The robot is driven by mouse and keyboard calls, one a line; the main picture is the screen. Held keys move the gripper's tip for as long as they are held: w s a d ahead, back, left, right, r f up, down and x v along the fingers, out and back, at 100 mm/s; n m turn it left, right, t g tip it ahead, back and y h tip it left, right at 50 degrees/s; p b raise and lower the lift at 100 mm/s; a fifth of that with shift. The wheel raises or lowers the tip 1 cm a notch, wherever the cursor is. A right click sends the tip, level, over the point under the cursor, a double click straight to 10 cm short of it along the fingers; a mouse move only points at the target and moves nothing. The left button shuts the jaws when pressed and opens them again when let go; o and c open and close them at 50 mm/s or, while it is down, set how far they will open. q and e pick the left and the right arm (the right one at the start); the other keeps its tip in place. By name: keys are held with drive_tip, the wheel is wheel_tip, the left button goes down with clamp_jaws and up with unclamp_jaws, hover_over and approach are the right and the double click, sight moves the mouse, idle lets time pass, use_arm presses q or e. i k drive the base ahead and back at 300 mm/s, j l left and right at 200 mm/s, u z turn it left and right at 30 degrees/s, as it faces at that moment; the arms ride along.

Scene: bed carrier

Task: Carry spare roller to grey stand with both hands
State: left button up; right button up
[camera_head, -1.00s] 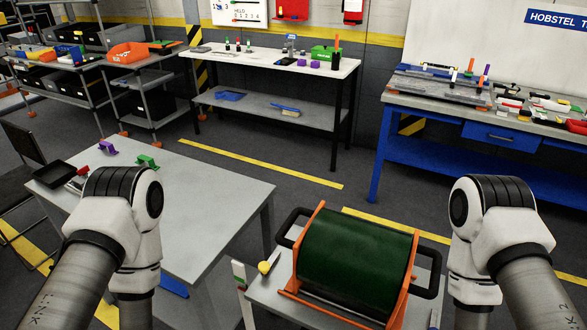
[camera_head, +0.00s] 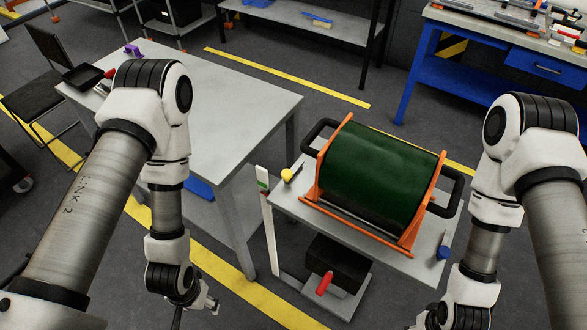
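The spare roller (camera_head: 374,178) is a dark green drum in an orange frame with a black handle on each side. It rests on a small grey stand (camera_head: 290,198). My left arm comes down at the left of the stand, and its gripper (camera_head: 212,304) shows only in part at the bottom, apart from the roller. My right arm comes down at the right, and its gripper (camera_head: 428,322) is mostly cut off by the bottom edge. Neither gripper touches the handles. I cannot tell which grey surface the task calls the grey stand.
A large grey table (camera_head: 235,122) stands left of the stand, with a black tray (camera_head: 83,77) and a purple item (camera_head: 132,50) on it. A yellow knob (camera_head: 287,175) and a blue knob (camera_head: 443,252) sit at the stand's edges. A blue workbench (camera_head: 430,70) stands at the back right.

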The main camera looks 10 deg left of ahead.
sight(210, 116)
drive_tip(key=k+j+z, duration=0.2)
drive_tip(key=j+z, duration=0.25)
drive_tip(key=k+j+z, duration=0.25)
drive_tip(key=z, duration=0.15)
